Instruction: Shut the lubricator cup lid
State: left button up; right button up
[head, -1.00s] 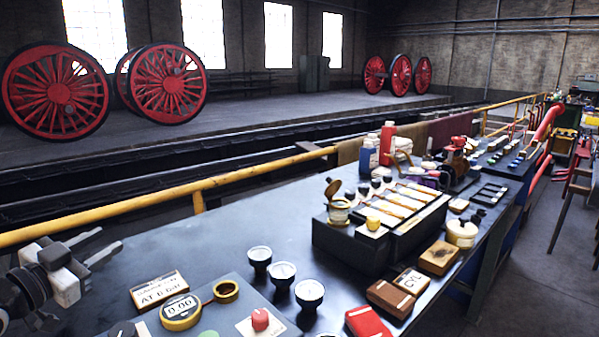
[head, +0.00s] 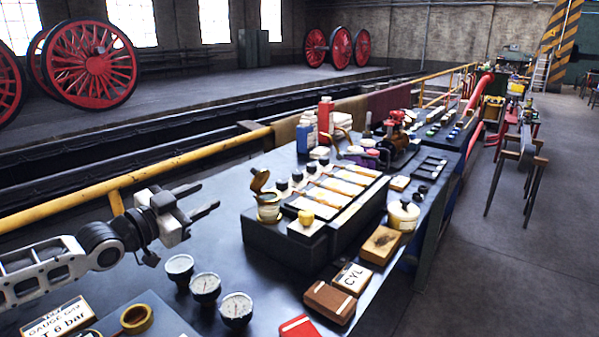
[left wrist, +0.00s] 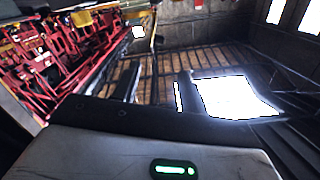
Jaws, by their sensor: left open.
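The lubricator (head: 285,248) is a dark box on the bench with several cream strips on top. At its near left corner stands a small cup (head: 269,211) with a brass lid (head: 260,181); the lid stands raised, tilted up and open above the cup. My left gripper (head: 207,198) is open and empty, to the left of the cup and apart from it, its fingers pointing right. The left wrist view shows neither cup nor lid, only roof, windows and red structure. My right gripper is not in view.
Three round gauges (head: 206,288) stand on the bench in front of the lubricator. Wooden blocks (head: 330,301) and a cream tub (head: 403,215) lie to its right. A yellow rail (head: 190,158) runs behind my left arm. Bottles (head: 325,118) stand at the back.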

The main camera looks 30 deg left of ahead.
pick_arm(q)
jog(key=w, duration=0.1)
jog(key=b, duration=0.1)
send_near(254, 173)
jog(key=shift+w+d+b, duration=0.15)
jog(key=shift+w+b, duration=0.1)
jog(key=shift+w, duration=1.55)
jog(key=shift+w+d+b, duration=0.15)
jog(key=shift+w+b, duration=0.15)
jog(key=shift+w, duration=1.5)
jog(key=shift+w+d+b, duration=0.15)
jog(key=shift+w+b, duration=0.1)
jog(key=shift+w, duration=1.6)
